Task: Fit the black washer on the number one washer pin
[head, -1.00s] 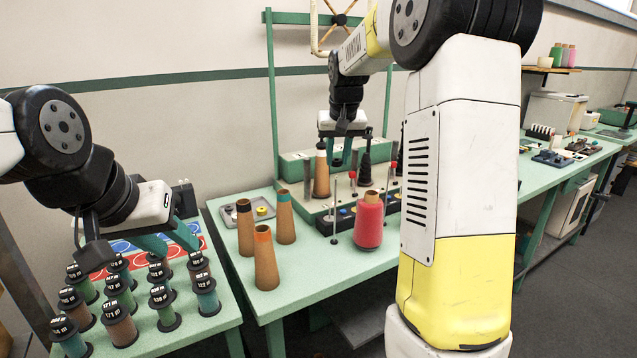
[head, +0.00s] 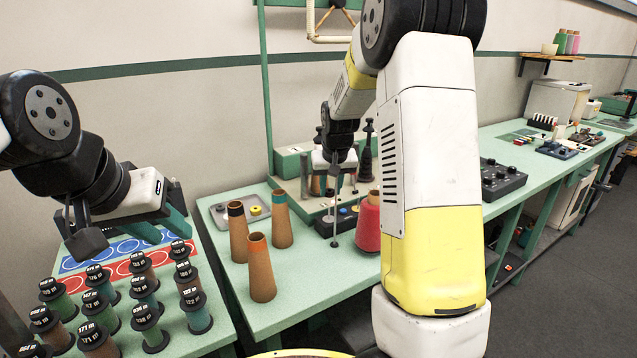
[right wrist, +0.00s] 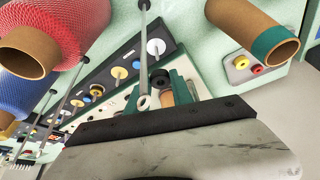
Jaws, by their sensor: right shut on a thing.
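The black washer (right wrist: 160,78) is between the green fingertips of my right gripper (right wrist: 164,90) in the right wrist view; they are shut on it. In the head view my right gripper (head: 336,188) is low over the far side of the bench, and the washer is too small to make out. A dark pin block (right wrist: 130,62) stands just beyond the gripper, with white, yellow and blue washers along it. It also shows in the head view (head: 322,228). I cannot read the pin numbers. My left gripper (head: 162,218) is open and empty above the labelled bobbins.
A red yarn cone (head: 368,222) and thin upright rods (right wrist: 146,45) stand close to the right gripper. Bare brown cones (head: 262,270) stand left. A grey tray (head: 222,214) holds small coloured washers. Several bobbins (head: 145,318) fill the left table.

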